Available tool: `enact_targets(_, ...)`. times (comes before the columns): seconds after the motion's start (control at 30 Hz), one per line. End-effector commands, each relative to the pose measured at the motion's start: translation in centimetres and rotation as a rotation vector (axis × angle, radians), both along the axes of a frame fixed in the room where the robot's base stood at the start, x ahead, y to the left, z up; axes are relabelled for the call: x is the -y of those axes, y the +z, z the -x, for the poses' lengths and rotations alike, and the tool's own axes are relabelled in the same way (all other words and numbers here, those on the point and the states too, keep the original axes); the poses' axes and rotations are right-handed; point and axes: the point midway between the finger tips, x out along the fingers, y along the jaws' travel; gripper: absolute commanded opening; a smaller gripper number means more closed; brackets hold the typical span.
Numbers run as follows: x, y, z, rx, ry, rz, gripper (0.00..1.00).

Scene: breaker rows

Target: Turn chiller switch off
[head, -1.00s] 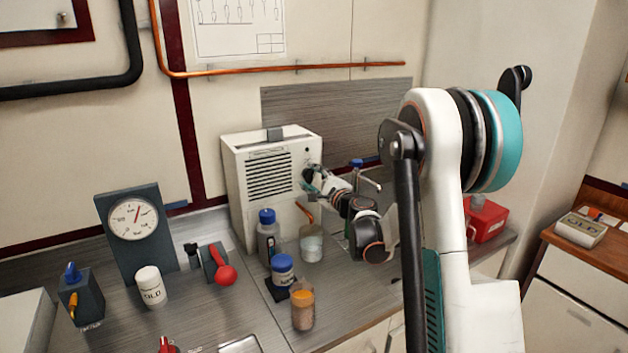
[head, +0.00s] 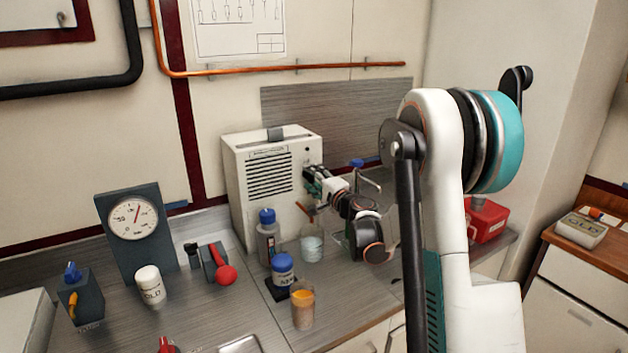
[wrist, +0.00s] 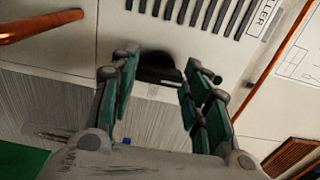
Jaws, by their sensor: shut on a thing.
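The chiller (head: 243,207) is a white box with a slatted vent, standing on the counter against the wall in the head view. In the wrist view its panel (wrist: 150,20) carries a label ending in "LLER". A black rotary switch (wrist: 158,66) with a small pale mark beside it sits on that panel. My gripper (wrist: 160,78) has its green-padded fingers on either side of the switch and is shut on it. In the head view my gripper (head: 313,182) reaches the chiller's front from the right and mostly hides the switch.
A metal tap (head: 368,178) is behind my wrist.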

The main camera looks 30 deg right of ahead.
Motion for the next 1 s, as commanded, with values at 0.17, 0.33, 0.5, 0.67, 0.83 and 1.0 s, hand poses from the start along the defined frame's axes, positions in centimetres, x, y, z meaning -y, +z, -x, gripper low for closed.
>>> enact_targets(0.17,-0.1,-0.1,0.1,-0.001,0.001,0.004,0.19)
enact_targets(0.33,-0.1,-0.1,0.1,-0.001,0.001,0.004,0.47)
enact_targets(0.5,-0.1,-0.1,0.0,-0.001,0.001,0.002,0.63)
enact_targets(0.67,0.0,-0.1,0.0,-0.001,0.001,0.002,0.63)
enact_targets(0.83,0.0,0.0,0.5,0.000,0.000,0.001,0.63)
enact_targets(1.0,0.1,0.0,2.8,-0.001,-0.002,0.001,0.63)
